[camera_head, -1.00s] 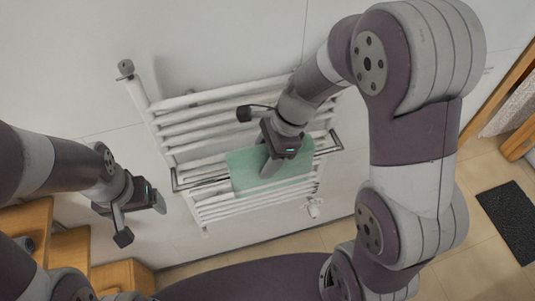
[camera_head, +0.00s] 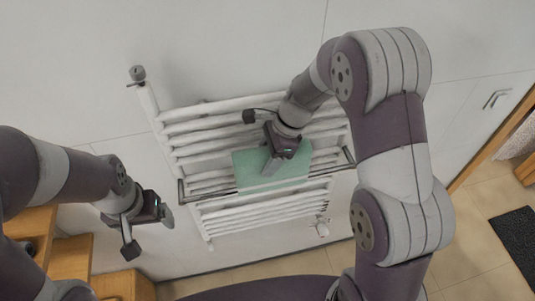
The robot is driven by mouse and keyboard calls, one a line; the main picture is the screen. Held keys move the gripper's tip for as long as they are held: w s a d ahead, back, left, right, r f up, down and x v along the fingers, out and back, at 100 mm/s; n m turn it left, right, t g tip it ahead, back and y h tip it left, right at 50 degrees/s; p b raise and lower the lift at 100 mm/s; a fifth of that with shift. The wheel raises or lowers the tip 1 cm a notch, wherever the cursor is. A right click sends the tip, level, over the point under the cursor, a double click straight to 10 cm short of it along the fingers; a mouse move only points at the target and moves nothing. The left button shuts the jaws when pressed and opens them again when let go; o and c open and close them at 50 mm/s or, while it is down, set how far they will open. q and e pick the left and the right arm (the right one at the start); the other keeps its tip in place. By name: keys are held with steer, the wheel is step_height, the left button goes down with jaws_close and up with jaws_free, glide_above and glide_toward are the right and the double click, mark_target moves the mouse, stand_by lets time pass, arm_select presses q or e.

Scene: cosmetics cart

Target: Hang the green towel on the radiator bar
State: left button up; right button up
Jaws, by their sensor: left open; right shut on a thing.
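The green towel (camera_head: 250,172) lies spread in front of the white radiator (camera_head: 215,128), across the middle of its rungs. My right gripper (camera_head: 272,165) is shut on the towel near its upper middle and hides part of it. The dark radiator bar (camera_head: 335,167) runs across the radiator's front, its bent ends showing left and right of the towel. The towel's lower edge is close to the bar's line. I cannot tell whether the cloth is draped over the bar. My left gripper (camera_head: 150,235) is open and empty, left of the radiator and apart from the towel.
Wooden shelves or steps (camera_head: 75,255) stand at lower left, near my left gripper. A dark mat (camera_head: 517,233) lies on the tiled floor at right. A white valve (camera_head: 322,228) sticks out at the radiator's lower right. My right arm covers much of the right side.

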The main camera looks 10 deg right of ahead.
step_height(320, 180, down, 11)
steer(key=b, duration=0.6)
steer(key=shift+r+b, duration=0.1)
steer(key=shift+b, duration=0.25)
steer(key=shift+f+b, duration=0.55)
steer(key=shift+f, duration=0.35)
steer(key=o, duration=1.2)
steer(key=shift+r, duration=0.1)
